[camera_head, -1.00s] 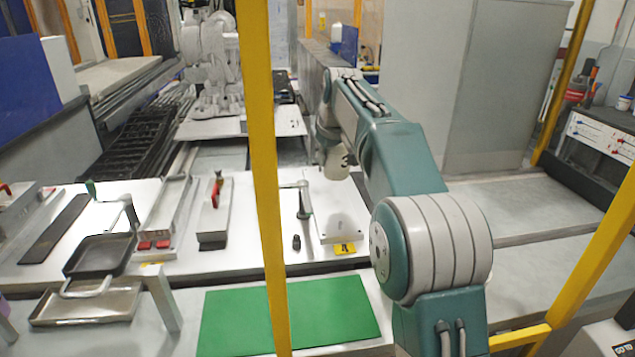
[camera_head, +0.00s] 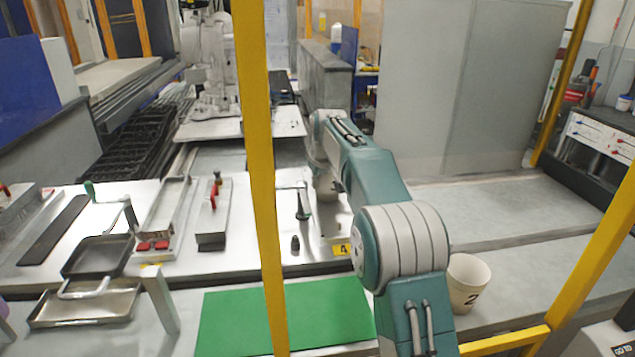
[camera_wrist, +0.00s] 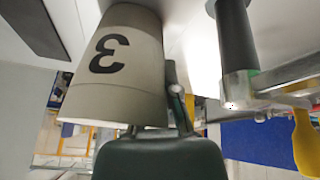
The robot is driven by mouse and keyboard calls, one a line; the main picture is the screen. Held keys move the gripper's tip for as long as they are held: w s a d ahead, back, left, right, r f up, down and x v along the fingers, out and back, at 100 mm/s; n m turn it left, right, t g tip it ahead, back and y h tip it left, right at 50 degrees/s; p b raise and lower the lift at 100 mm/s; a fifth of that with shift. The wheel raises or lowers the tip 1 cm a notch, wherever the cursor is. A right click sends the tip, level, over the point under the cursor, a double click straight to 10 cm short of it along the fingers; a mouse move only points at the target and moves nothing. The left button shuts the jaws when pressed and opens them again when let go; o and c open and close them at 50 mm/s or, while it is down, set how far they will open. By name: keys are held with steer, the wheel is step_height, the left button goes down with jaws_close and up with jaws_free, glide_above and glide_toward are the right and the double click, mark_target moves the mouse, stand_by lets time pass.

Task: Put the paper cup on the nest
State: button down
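The paper cup (camera_head: 326,196), pale with a dark 3, stands low at the white plate of the nest marked with a yellow 4 label (camera_head: 342,250). The arm partly covers cup and plate in the head view. The cup (camera_wrist: 118,85) is large in the wrist view, its narrow base toward the white surface. Whether the base touches the surface is hard to tell. My gripper (camera_wrist: 175,90) is at the cup, with a finger against its side and the other finger hidden behind it. It appears shut on the cup.
A dark post with a metal arm (camera_head: 303,205) stands close left of the cup. Another cup marked 2 (camera_head: 467,283) stands to the right, behind my arm. A yellow frame post (camera_head: 262,180) crosses the view. A green mat (camera_head: 330,318) lies in front.

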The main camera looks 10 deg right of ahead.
steer(key=c, duration=0.8)
jaws_free()
steer(key=shift+f, duration=0.1)
steer(key=a+v, duration=0.1)
steer(key=v, duration=1.1)
steer(key=s+d+r+m, duration=0.15)
steer(key=s+r, duration=0.25)
steer(key=s, duration=0.7)
steer(key=s+f+m, duration=0.1)
steer(key=s+f, duration=0.3)
steer(key=s, duration=0.6)
steer(key=s+d+f+m, duration=0.1)
steer(key=s+f, duration=0.4)
steer(key=s, duration=0.5)
steer(key=s+f+m+t, duration=0.1)
steer(key=s+f, duration=0.4)
steer(key=s, duration=0.6)
steer(key=shift+d+h, duration=0.35)
steer(key=shift+h, duration=0.05)
